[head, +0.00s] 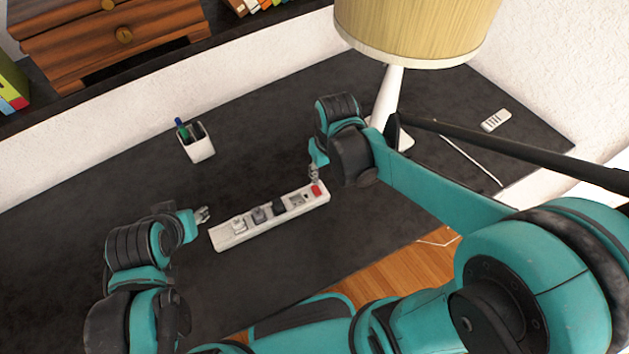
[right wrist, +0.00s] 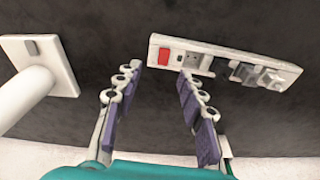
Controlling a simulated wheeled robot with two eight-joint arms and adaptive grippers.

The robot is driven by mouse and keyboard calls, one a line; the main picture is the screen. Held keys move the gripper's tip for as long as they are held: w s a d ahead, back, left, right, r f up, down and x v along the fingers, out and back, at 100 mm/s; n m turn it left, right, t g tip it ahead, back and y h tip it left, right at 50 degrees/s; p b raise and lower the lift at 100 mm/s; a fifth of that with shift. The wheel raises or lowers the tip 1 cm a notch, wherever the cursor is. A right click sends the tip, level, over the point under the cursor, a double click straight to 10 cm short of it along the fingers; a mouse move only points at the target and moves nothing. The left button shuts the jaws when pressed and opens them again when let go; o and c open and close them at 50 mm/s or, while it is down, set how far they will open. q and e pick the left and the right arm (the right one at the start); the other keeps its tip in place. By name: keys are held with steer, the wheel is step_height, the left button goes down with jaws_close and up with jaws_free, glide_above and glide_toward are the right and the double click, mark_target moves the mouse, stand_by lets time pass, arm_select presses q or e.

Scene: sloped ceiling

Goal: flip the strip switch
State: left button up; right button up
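A white power strip (head: 271,217) lies at a slant on the dark desk, with several plugs in its sockets. Its red switch (head: 316,190) is at the right end in the head view. In the right wrist view the red switch (right wrist: 164,55) is at the left end of the strip (right wrist: 227,60). My right gripper (head: 314,174) is over the switch end. Its fingers (right wrist: 158,84) are apart with nothing between them, and the switch lies beyond their tips. My left gripper (head: 203,215) is beside the strip's left end; its finger opening is too small to tell.
A lamp with a white base (head: 398,137) and a yellow shade (head: 415,30) stands behind my right gripper. A white pen cup (head: 197,147) is at the back left. A remote (head: 496,120) lies at the right.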

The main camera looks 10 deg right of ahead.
mark_target(318, 192)
steer(key=shift+n+g, duration=0.3)
steer(key=shift+g, duration=0.5)
steer(key=f, duration=0.1)
steer(key=w+a+f, duration=0.1)
steer(key=w+f, duration=0.1)
steer(key=shift+w+a+f, duration=0.2)
steer(key=shift+w+f, duration=0.05)
steer(key=shift+f, duration=0.15)
step_height(318, 192, down, 8)
steer(key=b, duration=0.3)
steer(key=shift+r, duration=0.15)
arm_select(q)
steer(key=f, duration=0.1)
steer(key=w+f, duration=0.1)
steer(key=f, duration=0.1)
steer(key=shift+a, duration=0.1)
